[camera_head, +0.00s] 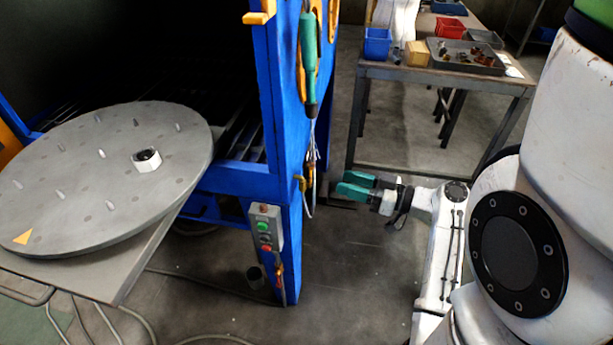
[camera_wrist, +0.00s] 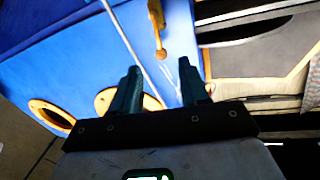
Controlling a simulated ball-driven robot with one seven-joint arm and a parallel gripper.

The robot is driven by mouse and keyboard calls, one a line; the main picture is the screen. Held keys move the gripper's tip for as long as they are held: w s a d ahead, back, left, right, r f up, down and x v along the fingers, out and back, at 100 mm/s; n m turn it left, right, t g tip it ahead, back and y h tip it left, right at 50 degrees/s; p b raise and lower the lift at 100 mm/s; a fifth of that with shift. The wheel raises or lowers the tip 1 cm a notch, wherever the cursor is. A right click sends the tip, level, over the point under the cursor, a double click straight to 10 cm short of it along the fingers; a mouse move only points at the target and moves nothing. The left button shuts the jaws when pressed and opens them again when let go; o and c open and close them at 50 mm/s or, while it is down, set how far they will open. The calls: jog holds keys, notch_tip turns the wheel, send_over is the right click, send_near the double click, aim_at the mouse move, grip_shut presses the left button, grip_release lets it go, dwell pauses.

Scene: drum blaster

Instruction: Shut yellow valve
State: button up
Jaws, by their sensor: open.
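A small yellow valve handle (camera_head: 300,183) is on the blue machine's front corner post, beside thin hanging cables. In the wrist view, a yellow lever (camera_wrist: 157,30) on the blue surface, seemingly the same valve, lies ahead of the fingers and near the middle between them. My gripper (camera_head: 350,186) has teal fingers and points left toward the post, with a gap between it and the handle. In the wrist view my gripper (camera_wrist: 160,78) is open, with nothing between its fingers. I cannot tell whether the valve is open or closed.
A green-handled tool (camera_head: 308,60) hangs on the blue machine (camera_head: 265,90) above the valve. A control box (camera_head: 265,230) with buttons is below left. A round grey plate (camera_head: 95,205) is at left. A work table (camera_head: 385,72) with bins stands behind. Floor below my gripper is clear.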

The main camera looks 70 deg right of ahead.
aim_at(311, 170)
jog(key=w, duration=0.3)
jog(key=w+d, duration=0.1)
jog(key=w, duration=0.6)
jog(key=shift+w+d+p, duration=0.2)
jog(key=shift+w+p, duration=0.1)
jog(key=shift+p, duration=0.05)
jog(key=shift+c, duration=0.3)
grip_shut()
